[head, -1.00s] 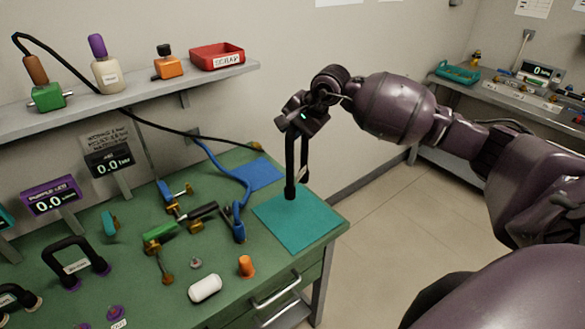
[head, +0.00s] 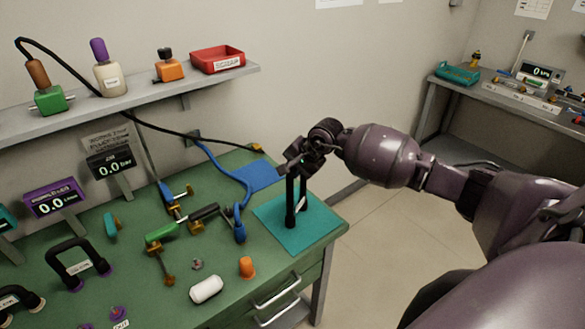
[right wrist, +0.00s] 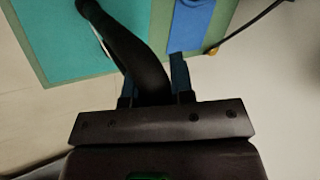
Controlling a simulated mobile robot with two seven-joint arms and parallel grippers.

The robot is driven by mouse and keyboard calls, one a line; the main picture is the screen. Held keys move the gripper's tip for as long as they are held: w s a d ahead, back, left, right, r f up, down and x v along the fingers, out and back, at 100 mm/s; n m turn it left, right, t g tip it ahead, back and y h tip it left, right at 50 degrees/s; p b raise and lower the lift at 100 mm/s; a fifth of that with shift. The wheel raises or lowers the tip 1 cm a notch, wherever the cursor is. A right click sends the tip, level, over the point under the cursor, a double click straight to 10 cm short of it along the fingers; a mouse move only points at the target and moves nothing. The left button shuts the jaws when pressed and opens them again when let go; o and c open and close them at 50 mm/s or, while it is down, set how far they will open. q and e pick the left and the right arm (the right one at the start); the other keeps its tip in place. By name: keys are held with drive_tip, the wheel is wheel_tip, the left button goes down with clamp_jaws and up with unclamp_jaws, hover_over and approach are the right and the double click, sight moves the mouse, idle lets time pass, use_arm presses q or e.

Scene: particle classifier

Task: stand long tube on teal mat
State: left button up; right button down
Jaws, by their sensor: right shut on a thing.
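The long tube (head: 291,205) is black, with a leg hanging down and a second upright part just behind it. A small white label shows between them. My right gripper (head: 298,166) is shut on its top and holds it over the teal mat (head: 318,232). The tube's lower end is at the mat's middle; I cannot tell if it touches. In the right wrist view the curved tube (right wrist: 146,55) passes between the two fingers, with the teal mat (right wrist: 65,45) below. My left gripper is not in view.
An orange plug (head: 247,267) and a white capsule (head: 206,289) are at the front. The bench ends just right of the teal mat.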

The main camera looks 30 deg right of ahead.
drive_tip(key=c, duration=1)
unclamp_jaws()
